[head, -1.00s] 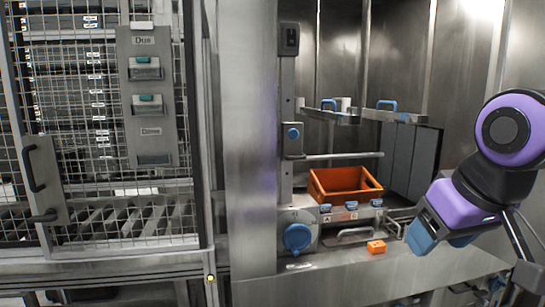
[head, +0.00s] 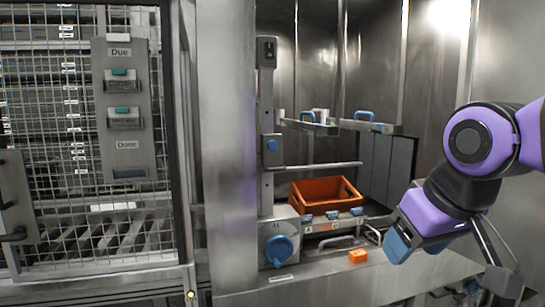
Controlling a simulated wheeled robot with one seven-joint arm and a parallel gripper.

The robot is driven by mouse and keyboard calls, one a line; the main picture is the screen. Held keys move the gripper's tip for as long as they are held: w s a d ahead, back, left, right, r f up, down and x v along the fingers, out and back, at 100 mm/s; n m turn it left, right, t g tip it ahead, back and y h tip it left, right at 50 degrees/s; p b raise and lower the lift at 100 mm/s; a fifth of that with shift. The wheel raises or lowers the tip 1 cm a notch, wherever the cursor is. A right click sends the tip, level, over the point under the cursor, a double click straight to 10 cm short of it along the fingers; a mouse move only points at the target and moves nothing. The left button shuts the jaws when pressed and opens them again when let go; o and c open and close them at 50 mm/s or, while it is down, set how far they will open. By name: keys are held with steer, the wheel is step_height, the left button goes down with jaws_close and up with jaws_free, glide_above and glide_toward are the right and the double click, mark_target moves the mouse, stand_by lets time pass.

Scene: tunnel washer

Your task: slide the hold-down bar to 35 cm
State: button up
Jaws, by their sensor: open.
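The hold-down bar (head: 325,166) is a thin horizontal metal rod. It reaches right from a sliding block with a blue knob (head: 271,146) on a vertical post (head: 266,100), above the orange crate (head: 325,192). Any scale marks on the post are too small to read. My gripper (head: 396,247), with blue fingers below a purple wrist, is open at the right. It is lower than the bar, to its right in the picture, and apart from it. The gap between the fingers is hard to see.
A grey box with a blue dial (head: 279,250) stands at the post's foot. A small orange block (head: 358,256) lies on the steel ledge (head: 335,284). Blue-handled trays (head: 370,124) hang behind. A steel pillar (head: 228,150) and mesh door (head: 70,150) are left.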

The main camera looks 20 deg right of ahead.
steer(key=shift+w, duration=0.15)
steer(key=c, duration=0.5)
steer(key=w+n+t, duration=0.1)
steer(key=w, duration=0.4)
steer(key=w+d+r+n+t, duration=0.1)
steer(key=w+n, duration=0.1)
steer(key=w, duration=0.3)
steer(key=w+d+n+t, duration=0.1)
steer(key=w+n+t, duration=0.1)
steer(key=w, duration=0.3)
steer(key=shift+d+r+h, duration=0.1)
steer(key=shift+r+h, duration=0.1)
steer(key=shift+h, duration=0.1)
steer(key=shift+c, duration=0.7)
steer(key=n+t+y, duration=0.8)
steer(key=n+t, duration=0.1)
steer(key=n, duration=0.9)
glide_toward(277, 170)
steer(key=x, duration=1.1)
